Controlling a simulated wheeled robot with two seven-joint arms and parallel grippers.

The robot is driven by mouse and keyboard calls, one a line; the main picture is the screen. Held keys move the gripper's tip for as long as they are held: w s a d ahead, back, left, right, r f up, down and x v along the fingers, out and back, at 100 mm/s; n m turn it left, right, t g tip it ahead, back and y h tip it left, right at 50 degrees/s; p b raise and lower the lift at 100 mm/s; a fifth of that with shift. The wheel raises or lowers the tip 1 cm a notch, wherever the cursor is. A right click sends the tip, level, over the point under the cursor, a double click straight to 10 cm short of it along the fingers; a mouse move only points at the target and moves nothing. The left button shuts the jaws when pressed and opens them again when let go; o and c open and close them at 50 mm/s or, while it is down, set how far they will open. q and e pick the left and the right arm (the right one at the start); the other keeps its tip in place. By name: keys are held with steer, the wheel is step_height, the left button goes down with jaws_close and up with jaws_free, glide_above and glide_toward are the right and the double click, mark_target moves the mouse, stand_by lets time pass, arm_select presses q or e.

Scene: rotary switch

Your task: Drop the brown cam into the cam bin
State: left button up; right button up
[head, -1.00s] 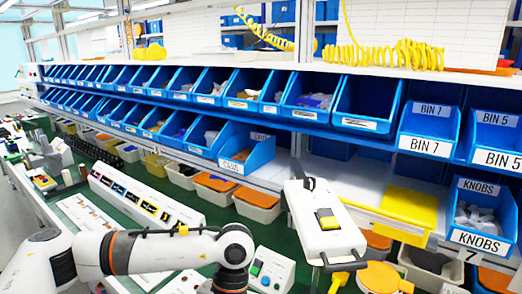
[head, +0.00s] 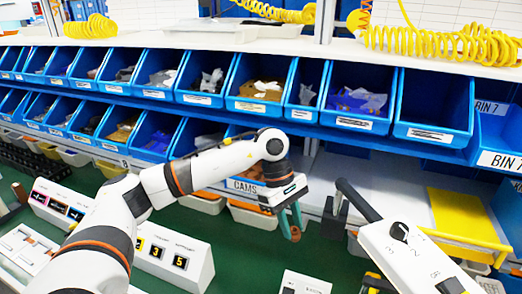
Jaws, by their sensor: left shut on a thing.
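My left gripper (head: 292,232) hangs in the middle of the head view, its teal fingers pointing down. It is shut on a small brown cam (head: 295,234), which shows only partly at the fingertips. The cam bin (head: 242,186) is a blue bin with a CAMS label, at the right end of the lower row. My left arm and wrist cover much of its opening, and some brown pieces show inside. The gripper and cam are to the right of the label, lower in the picture and apart from the bin. My right gripper is not in view.
An upper row of blue bins (head: 434,132) with mixed parts runs above the cam bin. A white device with a black handle (head: 410,255) stands at lower right, near a yellow tray (head: 462,215).

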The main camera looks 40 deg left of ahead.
arm_select(q)
steer(key=w+a+r+n+t+y+p, duration=0.3)
steer(key=a+r+n, duration=0.55)
steer(key=n, duration=0.25)
steer(key=w+a+r+n+t+y+p, duration=0.2)
steer(key=a+r+n+p, duration=0.2)
steer(key=a+r+n, duration=0.5)
step_height(320, 180, down, 7)
steer(key=a+n, duration=0.1)
steer(key=shift+a+r+n, duration=0.2)
steer(key=shift+a+n, duration=0.1)
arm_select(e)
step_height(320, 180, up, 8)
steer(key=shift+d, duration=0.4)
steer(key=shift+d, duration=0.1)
arm_select(q)
steer(key=o, duration=1)
steer(key=shift+r, duration=0.1)
